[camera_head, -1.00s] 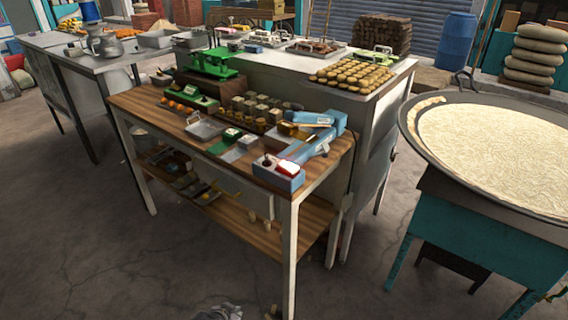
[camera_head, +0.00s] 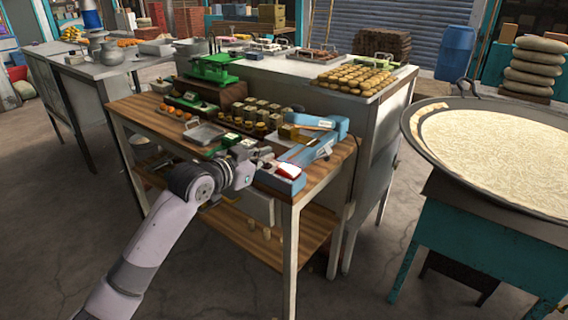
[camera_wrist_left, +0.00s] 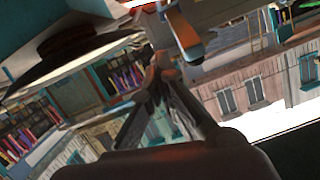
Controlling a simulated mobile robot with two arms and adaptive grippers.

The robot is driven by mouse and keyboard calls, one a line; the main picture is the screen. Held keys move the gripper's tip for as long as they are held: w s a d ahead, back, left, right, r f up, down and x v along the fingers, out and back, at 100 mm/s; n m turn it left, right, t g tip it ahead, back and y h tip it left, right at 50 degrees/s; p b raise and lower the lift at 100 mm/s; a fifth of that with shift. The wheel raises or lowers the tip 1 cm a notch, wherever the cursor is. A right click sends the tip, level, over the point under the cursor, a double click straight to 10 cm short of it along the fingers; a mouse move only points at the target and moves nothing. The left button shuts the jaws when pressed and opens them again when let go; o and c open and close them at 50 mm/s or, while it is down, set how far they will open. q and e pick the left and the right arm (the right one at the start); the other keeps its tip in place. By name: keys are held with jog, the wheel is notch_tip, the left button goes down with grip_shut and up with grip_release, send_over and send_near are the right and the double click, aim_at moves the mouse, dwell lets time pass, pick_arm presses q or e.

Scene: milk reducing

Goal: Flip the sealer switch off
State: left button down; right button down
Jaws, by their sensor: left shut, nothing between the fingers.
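The blue sealer (camera_head: 318,150) lies at the right front of the wooden table. Its front box has a red switch (camera_head: 289,170) on top; I cannot tell which way the switch is set. My left gripper (camera_head: 262,160) is just left of this box, at about its height, and shut with nothing held. I cannot tell whether it touches the box. In the left wrist view the shut fingers (camera_wrist_left: 160,78) point up the picture. A blurred grey and orange part hangs close to their tips; I cannot tell what it is. My right gripper is not in view.
The wooden table (camera_head: 330,172) also holds a green scale (camera_head: 212,70), a metal tray (camera_head: 203,134) and several jars left of the sealer. A counter with a tray of round cookies (camera_head: 355,80) stands behind. A large round pan (camera_head: 490,150) stands at the right.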

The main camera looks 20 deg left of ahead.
pick_arm(q)
jog(key=shift+w, duration=0.1)
dwell(0.3)
jog(key=p, duration=0.2)
send_over(284, 170)
jog(key=shift+d+f, duration=0.25)
jog(key=shift+f, duration=0.3)
jog(key=shift+d+f, duration=0.2)
jog(key=shift+f, duration=0.3)
jog(key=f, duration=0.3)
jog(key=shift+a, duration=0.3)
jog(key=shift+a+f, duration=0.15)
jog(key=shift+f, duration=0.4)
